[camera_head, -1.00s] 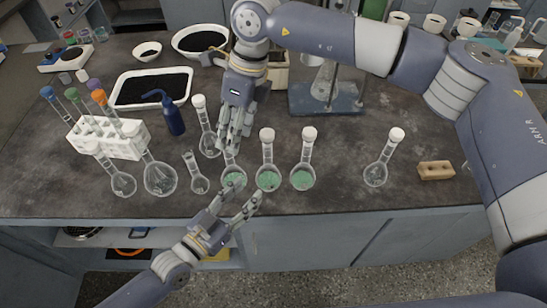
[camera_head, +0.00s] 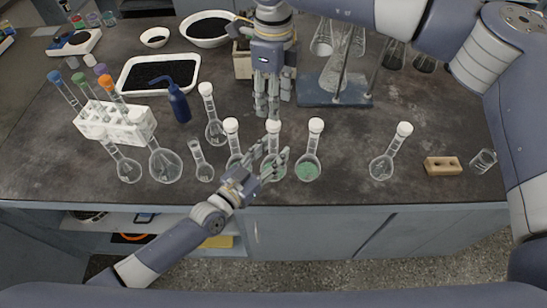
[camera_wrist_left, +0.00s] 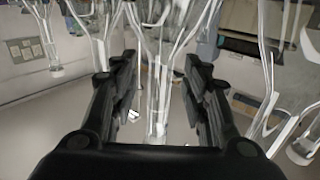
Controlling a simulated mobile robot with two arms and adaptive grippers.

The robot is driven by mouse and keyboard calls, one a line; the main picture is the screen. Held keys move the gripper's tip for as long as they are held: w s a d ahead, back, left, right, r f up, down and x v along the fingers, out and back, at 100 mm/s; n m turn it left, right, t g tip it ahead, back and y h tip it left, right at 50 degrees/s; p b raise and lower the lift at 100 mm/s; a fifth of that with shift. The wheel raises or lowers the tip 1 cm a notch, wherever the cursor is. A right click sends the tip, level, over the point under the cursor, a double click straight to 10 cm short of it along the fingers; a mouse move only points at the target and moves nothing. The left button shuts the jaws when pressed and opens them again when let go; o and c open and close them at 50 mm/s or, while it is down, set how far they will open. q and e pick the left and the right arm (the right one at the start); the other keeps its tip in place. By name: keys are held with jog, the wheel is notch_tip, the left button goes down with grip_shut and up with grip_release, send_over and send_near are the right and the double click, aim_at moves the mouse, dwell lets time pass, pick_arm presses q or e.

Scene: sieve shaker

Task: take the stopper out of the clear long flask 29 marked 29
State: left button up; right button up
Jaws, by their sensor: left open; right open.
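Several clear long-necked flasks with white stoppers stand along the front of the bench; I cannot read a 29 on any. One flask (camera_head: 273,143) stands in the middle, its bulb largely hidden by my left gripper. My left gripper (camera_head: 272,158) is open at the front of this flask. In the left wrist view, clear glass (camera_wrist_left: 158,110) shows between its open fingers (camera_wrist_left: 160,85). My right gripper (camera_head: 268,110) points down, open, just above or behind this flask's white stopper (camera_head: 273,126); contact cannot be told.
Neighbouring flasks stand close on the left (camera_head: 232,140) and right (camera_head: 308,168), the right one with green contents. A blue bottle (camera_head: 179,107), white tube rack (camera_head: 120,124) and black-filled tray (camera_head: 160,73) are left. A stand base (camera_head: 335,98) is behind.

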pick_arm(q)
jog(key=shift+w+d, duration=0.2)
grip_shut()
